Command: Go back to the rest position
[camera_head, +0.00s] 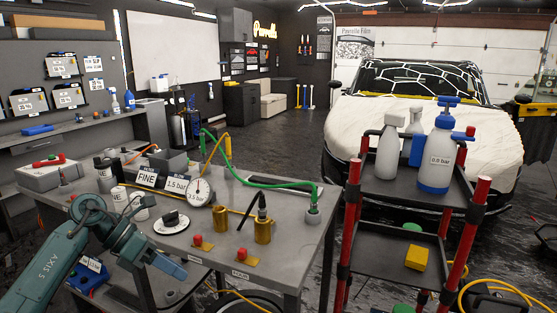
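My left arm comes in from the lower left. Its teal gripper (172,268) hangs low in front of the near edge of the grey workbench (290,250), pointing to the right. No object shows at its fingertips, and from this angle I cannot make out a gap between the fingers. My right gripper is not in view.
The bench carries a pressure gauge (200,191), brass fittings (263,229) and a green hose (262,184). A cart with red posts (465,235) stands at right with a blue-white sprayer (438,150) and a yellow sponge (416,258). Behind is a covered car (420,120). Open floor lies beyond.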

